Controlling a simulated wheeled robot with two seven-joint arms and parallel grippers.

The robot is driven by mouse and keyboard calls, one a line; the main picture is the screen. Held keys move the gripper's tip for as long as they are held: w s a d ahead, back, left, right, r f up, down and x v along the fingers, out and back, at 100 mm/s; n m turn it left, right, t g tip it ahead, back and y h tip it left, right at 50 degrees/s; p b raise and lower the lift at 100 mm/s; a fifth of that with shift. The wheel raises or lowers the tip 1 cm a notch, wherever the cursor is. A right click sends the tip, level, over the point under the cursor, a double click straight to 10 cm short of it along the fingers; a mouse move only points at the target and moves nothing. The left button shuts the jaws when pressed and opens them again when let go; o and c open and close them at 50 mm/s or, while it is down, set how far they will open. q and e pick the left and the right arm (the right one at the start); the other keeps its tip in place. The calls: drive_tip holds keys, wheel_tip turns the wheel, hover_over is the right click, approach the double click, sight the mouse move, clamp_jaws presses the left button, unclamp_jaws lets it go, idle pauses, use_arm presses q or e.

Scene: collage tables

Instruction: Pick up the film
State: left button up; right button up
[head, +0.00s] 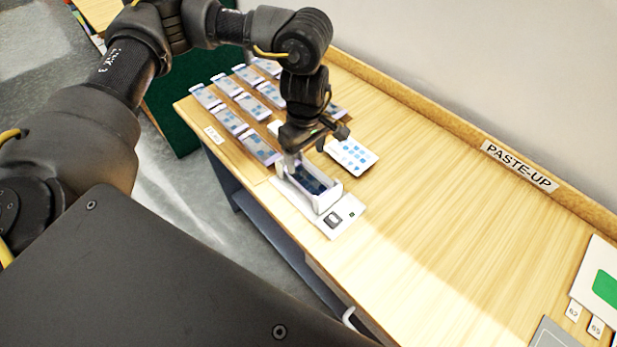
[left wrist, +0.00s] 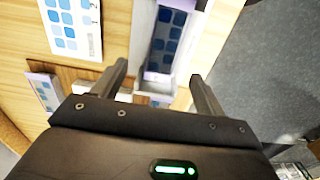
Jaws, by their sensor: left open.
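A dark film with blue squares (head: 310,181) lies inside a narrow white open holder (head: 329,197) on the wooden table. It also shows in the left wrist view (left wrist: 163,50), between the holder's walls. My left gripper (head: 308,153) is open, pointing down over the far end of the holder. In the left wrist view its two fingers (left wrist: 160,88) stand apart on either side of the holder's end, with nothing held. I cannot tell how far the fingertips are above it. The gripper hides part of the holder's far end. My right gripper is not in view.
A white card with blue squares (head: 352,156) lies right of the holder. Several sleeved film packs (head: 228,119) lie in rows at the table's far left. A back ledge carries a PASTE-UP label (head: 519,166). The table's middle (head: 430,220) is clear. Cards (head: 598,283) lie lower right.

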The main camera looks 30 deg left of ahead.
sight(304, 176)
use_arm(q)
drive_tip(key=shift+f, duration=0.35)
drive_tip(key=shift+s+f, duration=0.2)
drive_tip(key=shift+f, duration=0.2)
wheel_tip(304, 176, down, 4)
drive_tip(key=shift+a+f+p, duration=0.1)
drive_tip(key=shift+f+p, duration=0.1)
drive_tip(key=shift+p, duration=0.4)
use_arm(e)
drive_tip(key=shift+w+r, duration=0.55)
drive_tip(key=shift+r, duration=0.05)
use_arm(q)
drive_tip(key=shift+s, duration=0.1)
drive_tip(key=c, duration=1)
drive_tip(key=shift+c, duration=0.2)
drive_tip(key=shift+r, duration=0.15)
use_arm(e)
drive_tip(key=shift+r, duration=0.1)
